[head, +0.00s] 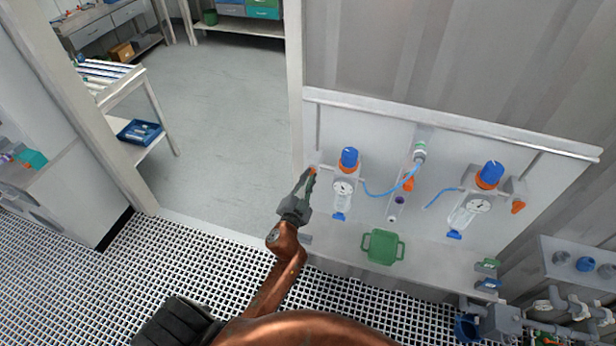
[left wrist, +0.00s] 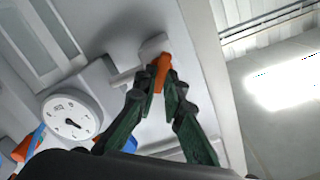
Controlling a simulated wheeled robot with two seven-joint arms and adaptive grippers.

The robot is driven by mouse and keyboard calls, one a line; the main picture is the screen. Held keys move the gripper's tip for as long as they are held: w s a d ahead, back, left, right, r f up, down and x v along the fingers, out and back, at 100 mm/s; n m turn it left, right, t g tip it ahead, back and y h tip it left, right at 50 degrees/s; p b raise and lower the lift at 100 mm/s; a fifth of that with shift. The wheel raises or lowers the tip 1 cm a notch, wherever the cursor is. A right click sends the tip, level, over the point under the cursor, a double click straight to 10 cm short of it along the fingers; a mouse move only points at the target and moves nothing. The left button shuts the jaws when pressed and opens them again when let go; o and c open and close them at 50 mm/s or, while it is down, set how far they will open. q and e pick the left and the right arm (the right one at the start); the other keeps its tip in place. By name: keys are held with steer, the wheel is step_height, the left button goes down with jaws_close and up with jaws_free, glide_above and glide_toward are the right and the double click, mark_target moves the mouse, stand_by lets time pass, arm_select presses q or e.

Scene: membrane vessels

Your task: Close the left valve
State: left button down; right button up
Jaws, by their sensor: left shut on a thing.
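The left valve's orange handle (head: 313,171) sits at the left end of the wall panel, beside the left vessel with its blue cap (head: 349,158) and round gauge (head: 343,188). My left gripper (head: 308,180) reaches up to this handle from below. In the left wrist view the orange handle (left wrist: 160,70) lies between the green fingertips (left wrist: 163,88), which are closed on it. The white gauge (left wrist: 72,116) shows to the left of the fingers there. The handle is partly hidden by the fingers. My right gripper is in neither view.
A second vessel with a blue cap (head: 490,174) and another orange handle (head: 518,207) are at the panel's right. A green tray (head: 382,247) sits on the ledge below. Grey pipework (head: 570,300) stands at lower right.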

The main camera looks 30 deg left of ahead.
arm_select(q)
steer(key=shift+d+f+m+p, duration=0.15)
steer(key=shift+m+p, duration=0.1)
steer(key=shift+m, duration=2.3)
steer(key=shift+f+m+p, duration=0.1)
steer(key=shift+m+p, duration=0.15)
steer(key=shift+m, duration=2.3)
steer(key=c, duration=2)
jaws_free()
steer(key=v, duration=1.2)
